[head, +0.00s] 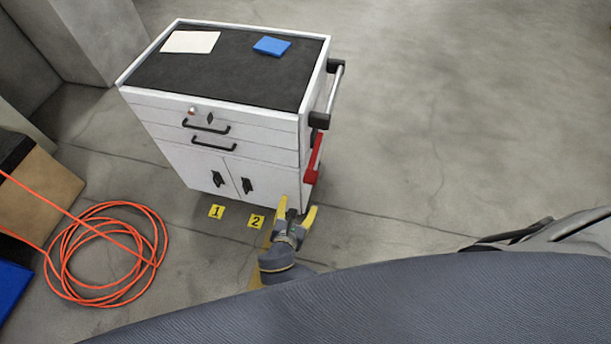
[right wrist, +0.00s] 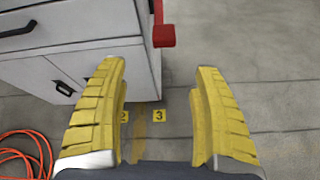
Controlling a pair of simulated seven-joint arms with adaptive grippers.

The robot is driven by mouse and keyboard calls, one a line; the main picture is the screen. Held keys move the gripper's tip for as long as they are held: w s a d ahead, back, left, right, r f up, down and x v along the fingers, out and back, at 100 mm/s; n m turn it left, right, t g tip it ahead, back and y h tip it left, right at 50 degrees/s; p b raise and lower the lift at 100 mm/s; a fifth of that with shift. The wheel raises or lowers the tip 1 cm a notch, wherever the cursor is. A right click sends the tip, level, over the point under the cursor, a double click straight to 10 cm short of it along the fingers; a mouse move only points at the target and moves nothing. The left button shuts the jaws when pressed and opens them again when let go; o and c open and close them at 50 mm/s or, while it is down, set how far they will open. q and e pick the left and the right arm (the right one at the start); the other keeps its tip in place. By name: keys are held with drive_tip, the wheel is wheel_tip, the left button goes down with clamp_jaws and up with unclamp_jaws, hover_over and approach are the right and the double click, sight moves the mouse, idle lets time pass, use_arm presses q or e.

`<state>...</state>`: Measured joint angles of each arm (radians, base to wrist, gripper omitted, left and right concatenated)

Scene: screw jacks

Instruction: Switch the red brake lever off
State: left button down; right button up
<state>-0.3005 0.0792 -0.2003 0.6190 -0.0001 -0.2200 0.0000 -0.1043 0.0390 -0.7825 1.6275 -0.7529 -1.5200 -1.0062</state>
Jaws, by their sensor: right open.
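The red brake lever (head: 314,160) is on the right side of a white tool cart (head: 240,170), low down below the push handle. It also shows in the right wrist view (right wrist: 164,34), at the top, ahead of the fingers. My right gripper (head: 296,212) is open and empty, with yellow fingers, in front of the cart's lower right corner and apart from the lever. In the right wrist view its fingers (right wrist: 160,110) stand wide apart with floor between them. My left gripper is not seen.
The cart has a dark top with a white sheet (head: 190,42) and a blue item (head: 271,46). Orange cable (head: 105,255) lies coiled at left. Yellow floor markers (head: 216,211) lie before the cart. The floor right of the cart is clear.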

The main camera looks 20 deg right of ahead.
drive_tip(key=n, duration=0.2)
approach(311, 176)
drive_tip(key=x, duration=1)
drive_tip(key=shift+w+f, duration=0.1)
drive_tip(key=shift+f, duration=0.05)
clamp_jaws()
idle(0.6)
